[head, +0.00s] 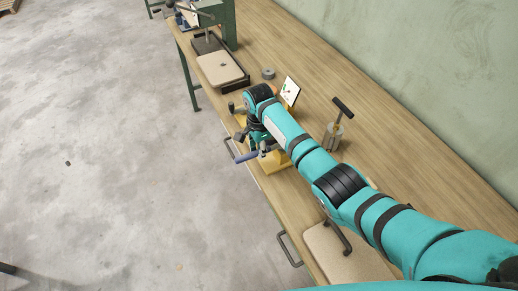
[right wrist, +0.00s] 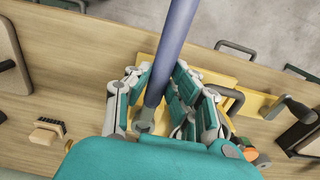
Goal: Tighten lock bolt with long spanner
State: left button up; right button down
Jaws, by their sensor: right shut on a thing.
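My right gripper (head: 262,144) is over the front edge of the wooden bench, beside a yellow fixture (head: 281,166). In the right wrist view its teal-and-white fingers (right wrist: 158,88) are shut around a long blue-purple spanner shaft (right wrist: 175,42). The shaft sticks out past the fingers to the top of that view; its grey end (right wrist: 145,121) is close to the palm. In the head view the spanner (head: 246,157) juts out over the bench's front edge. The yellow fixture (right wrist: 262,106) is partly behind the fingers. I cannot make out the lock bolt. My left gripper is not in view.
A T-handled tool (head: 342,108) stands in a grey holder at the right. A small tilted panel (head: 290,91) stands behind the fixture. A beige board (head: 220,68) lies in a dark tray further along. A brush (right wrist: 47,131) lies on the bench. Grey drawer handles (head: 288,250) project from the front.

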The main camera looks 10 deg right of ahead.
jog(key=shift+r, duration=0.85)
dwell(0.9)
jog(key=shift+r, duration=2.45)
